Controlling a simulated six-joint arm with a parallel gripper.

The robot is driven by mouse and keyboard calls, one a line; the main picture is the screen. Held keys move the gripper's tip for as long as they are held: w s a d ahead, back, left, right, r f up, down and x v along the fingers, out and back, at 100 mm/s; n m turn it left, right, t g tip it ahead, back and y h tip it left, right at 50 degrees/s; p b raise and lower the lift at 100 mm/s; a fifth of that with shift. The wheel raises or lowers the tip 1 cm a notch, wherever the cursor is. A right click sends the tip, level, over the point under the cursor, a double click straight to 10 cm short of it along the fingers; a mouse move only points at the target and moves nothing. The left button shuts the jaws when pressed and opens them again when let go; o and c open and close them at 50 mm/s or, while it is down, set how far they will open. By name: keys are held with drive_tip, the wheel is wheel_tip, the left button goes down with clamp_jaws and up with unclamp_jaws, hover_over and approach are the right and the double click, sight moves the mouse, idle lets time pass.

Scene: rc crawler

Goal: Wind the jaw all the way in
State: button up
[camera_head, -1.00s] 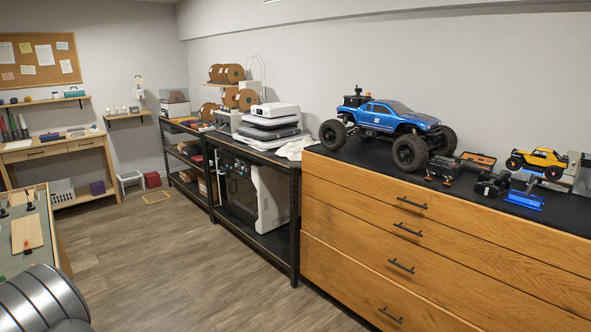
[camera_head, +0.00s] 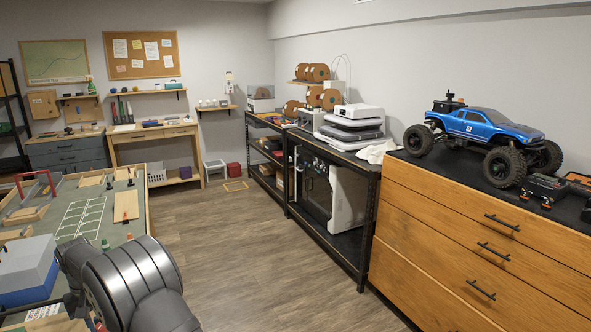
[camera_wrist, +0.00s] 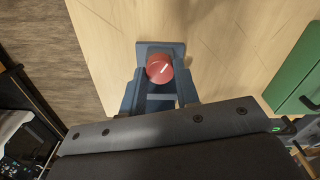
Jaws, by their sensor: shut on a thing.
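In the wrist view a round red knob (camera_wrist: 159,68) with a white line across its top sits at the upper middle. My gripper (camera_wrist: 160,73) is shut on it, with one finger on each side of the knob. A blue-grey plate (camera_wrist: 160,47) shows just beyond the knob, over a pale wooden surface. I cannot tell a moving jaw apart from the blue-grey parts around the knob, and my gripper's dark body hides what lies below. The head view shows part of my arm at lower left, but not my gripper.
In the wrist view a green box (camera_wrist: 298,75) stands at right on the pale wood (camera_wrist: 230,40). In the head view, a workbench (camera_head: 143,222) with wooden pieces lies at left. A wooden drawer chest (camera_head: 480,235) bearing a blue truck (camera_head: 485,128) stands at right. Floor between is clear.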

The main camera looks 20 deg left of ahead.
idle(0.3)
drive_tip(key=shift+m, duration=1.6)
drive_tip(key=m, duration=0.3)
drive_tip(key=shift+m, duration=1.5)
